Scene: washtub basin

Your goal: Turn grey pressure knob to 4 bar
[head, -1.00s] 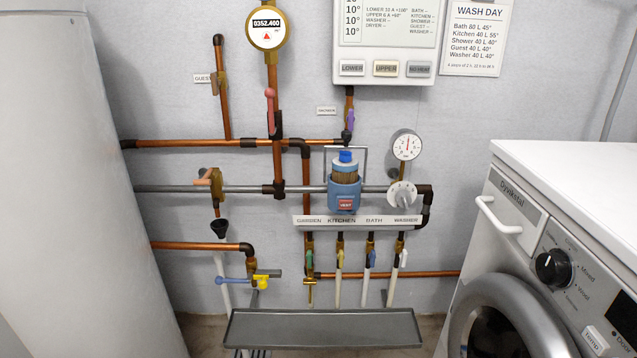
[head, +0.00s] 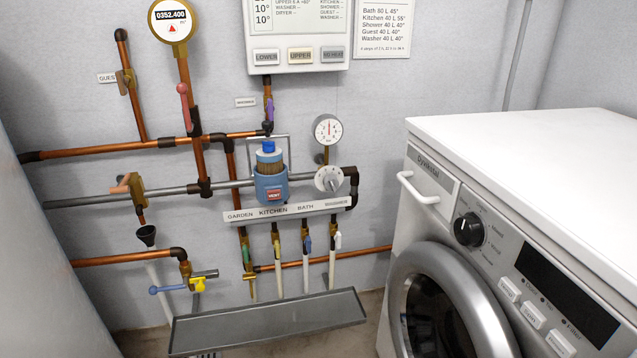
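The grey pressure knob (head: 328,179) is a round light-grey dial with markings around its rim, on the grey pipe right of the blue filter housing. Its setting is too small to read. The pressure gauge (head: 327,130) stands just above it, with a white face and a red needle pointing about straight up. Its numbers are hard to read. My gripper is not in view.
The blue filter (head: 271,185) is left of the knob. A label rail (head: 290,211) runs below it, above several small valves and a grey trough (head: 268,322). The washing machine (head: 500,235) fills the right side. The wall right of the gauge is clear.

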